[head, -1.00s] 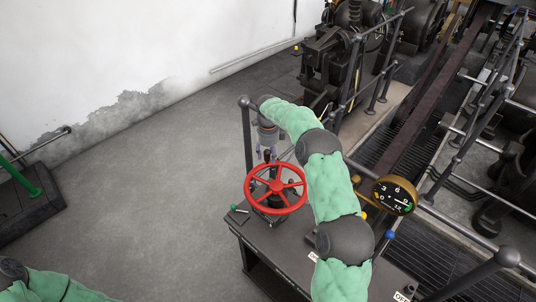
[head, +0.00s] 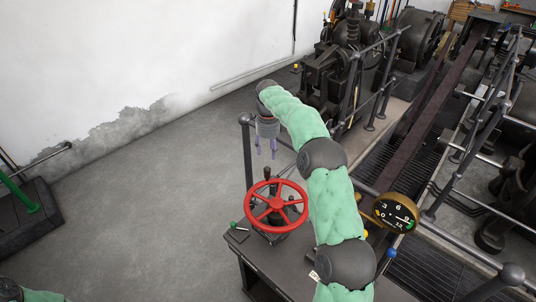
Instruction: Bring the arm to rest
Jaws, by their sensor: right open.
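My right arm, in a green sleeve, reaches up from the bottom of the head view and bends over at the top. Its gripper (head: 266,153) hangs pointing down, open and empty, above and behind the red handwheel (head: 250,203). The gripper is apart from the wheel. The handwheel has spokes and a dark knob on its rim, and it sits on a dark stand (head: 272,262). Of my left arm, only a bit of green sleeve shows at the bottom left corner; its gripper is out of view.
A round gauge (head: 396,212) stands right of my right arm. Grey railings (head: 247,150) run beside the stand and the machines. Dark machinery (head: 345,60) and a belt fill the right. The floor (head: 150,220) on the left is clear.

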